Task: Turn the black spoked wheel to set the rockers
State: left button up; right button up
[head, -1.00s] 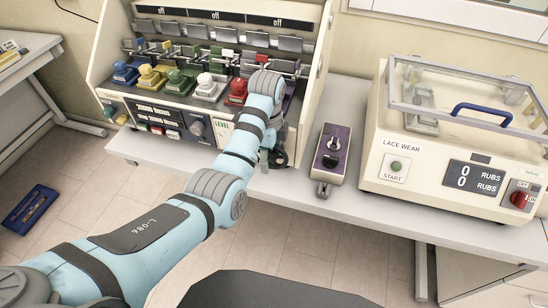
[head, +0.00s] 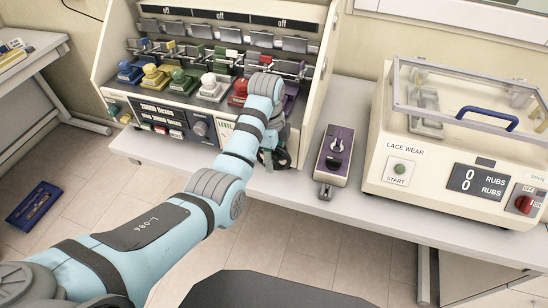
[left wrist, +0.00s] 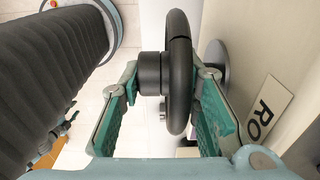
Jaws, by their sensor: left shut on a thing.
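The black wheel (left wrist: 180,75) shows edge-on in the left wrist view, with its dark hub at its left side. My left gripper (left wrist: 168,118) has one teal finger on each side of it and is shut on it. In the head view, the gripper (head: 272,152) is at the right front of the cream machine, and my forearm and wrist hide most of the wheel. The rockers are hard to tell apart; a row of coloured pieces, including a blue one (head: 130,71) and a white one (head: 212,86), sits on the machine. My right gripper is not in view.
A purple box with a black knob (head: 334,155) stands right of the wheel, on the bench. The cream lace wear machine (head: 427,200) with a clear lid is farther right. A blue tray (head: 35,208) lies on the floor at left.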

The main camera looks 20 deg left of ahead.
pick_arm(q)
jog(key=h, duration=0.4)
jog(key=shift+s+a+f, duration=0.25)
jog(key=shift+a+f, duration=0.05)
jog(key=shift+f+g+h+b, duration=0.1)
jog(key=shift+g+h+b, duration=0.25)
jog(key=shift+h, duration=0.75)
jog(key=shift+a, duration=0.1)
jog(key=o, duration=1)
jog(key=shift+r, duration=0.2)
jog(key=shift+s+r, duration=0.1)
jog(key=v, duration=0.7)
jog(key=shift+a, duration=0.35)
jog(key=shift+r, duration=0.1)
